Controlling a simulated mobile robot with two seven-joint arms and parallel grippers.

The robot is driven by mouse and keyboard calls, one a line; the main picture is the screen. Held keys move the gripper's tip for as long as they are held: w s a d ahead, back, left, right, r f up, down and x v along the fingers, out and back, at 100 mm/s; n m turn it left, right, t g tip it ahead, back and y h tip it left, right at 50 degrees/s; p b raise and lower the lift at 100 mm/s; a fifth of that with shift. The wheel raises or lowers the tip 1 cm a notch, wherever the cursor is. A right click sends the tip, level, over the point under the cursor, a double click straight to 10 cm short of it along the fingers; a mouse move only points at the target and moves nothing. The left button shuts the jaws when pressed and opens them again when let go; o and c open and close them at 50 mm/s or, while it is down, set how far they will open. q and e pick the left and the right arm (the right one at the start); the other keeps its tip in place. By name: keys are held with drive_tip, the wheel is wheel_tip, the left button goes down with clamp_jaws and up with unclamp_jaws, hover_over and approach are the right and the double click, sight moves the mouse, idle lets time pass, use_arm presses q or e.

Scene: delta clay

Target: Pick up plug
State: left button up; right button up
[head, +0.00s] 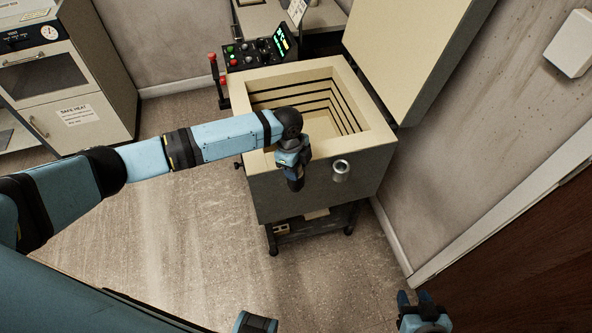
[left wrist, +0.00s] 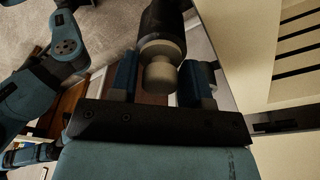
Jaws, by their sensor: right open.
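The plug has a pale round knob and a thicker dark body; its knob (left wrist: 160,75) sits between the two blue fingers of my left gripper (left wrist: 158,88) in the left wrist view. In the head view my left gripper (head: 292,160) is in front of the open kiln's front wall, and the plug's dark body (head: 296,184) sticks out below its fingers. The fingers appear closed on the knob. My right gripper (head: 415,300) is open and empty at the bottom of the head view, low and away from the kiln.
The open-topped kiln (head: 264,190) stands on a wheeled stand, its lid (head: 405,50) raised. A round metal port (head: 341,170) is on its front, right of my left gripper. A control box (head: 262,52) is behind. An oven (head: 60,80) stands left. Floor in front is clear.

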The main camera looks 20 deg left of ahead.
use_arm(q)
drive_tip(key=shift+c, duration=1)
